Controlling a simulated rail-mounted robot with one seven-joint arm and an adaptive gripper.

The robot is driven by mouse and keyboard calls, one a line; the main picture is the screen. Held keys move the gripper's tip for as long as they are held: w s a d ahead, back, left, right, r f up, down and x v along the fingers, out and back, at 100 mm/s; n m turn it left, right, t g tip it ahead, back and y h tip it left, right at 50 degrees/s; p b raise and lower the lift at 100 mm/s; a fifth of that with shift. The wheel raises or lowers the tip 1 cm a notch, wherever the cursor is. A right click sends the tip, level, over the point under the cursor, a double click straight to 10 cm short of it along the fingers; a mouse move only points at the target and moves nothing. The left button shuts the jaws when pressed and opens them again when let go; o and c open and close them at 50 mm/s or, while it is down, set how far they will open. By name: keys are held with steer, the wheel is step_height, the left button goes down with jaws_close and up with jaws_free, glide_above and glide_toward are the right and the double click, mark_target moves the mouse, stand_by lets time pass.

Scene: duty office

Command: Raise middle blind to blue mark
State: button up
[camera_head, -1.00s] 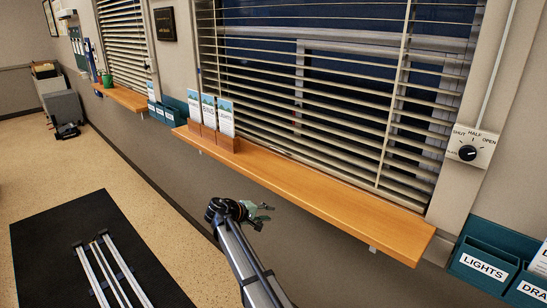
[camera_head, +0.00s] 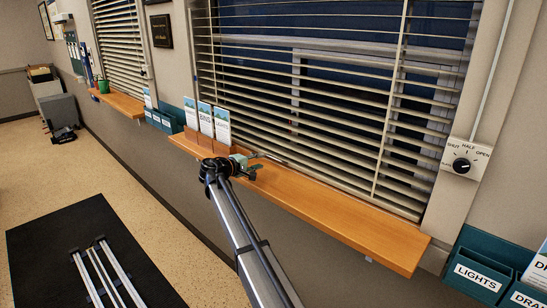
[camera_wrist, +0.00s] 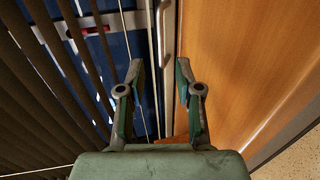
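A large blind (camera_head: 320,110) with pale slats hangs lowered over the window, its slats tilted partly open. My gripper (camera_head: 262,162) is at the wooden sill in front of the blind's lower left part. In the wrist view my gripper (camera_wrist: 162,75) has its two fingers apart, with nothing seen held between them. Dark slats (camera_wrist: 35,90) fill the left there, and thin pale lines run between and beyond the fingers; I cannot tell whether they are cords. A small red piece (camera_wrist: 96,31) shows on a pale strip behind the slats.
The wooden sill (camera_head: 330,215) runs below the blind and fills the right of the wrist view (camera_wrist: 230,60). Brochure holders (camera_head: 205,120) stand on its left end. A dial (camera_head: 461,165) marked SHUT, HALF, OPEN is on the right wall. Another blind (camera_head: 122,45) hangs further left.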

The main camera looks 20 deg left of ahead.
mark_target(273, 158)
steer(key=p+x, duration=0.1)
steer(key=x, duration=0.8)
steer(key=shift+w+f+p, duration=0.1)
steer(key=shift+p, duration=0.3)
jaws_close()
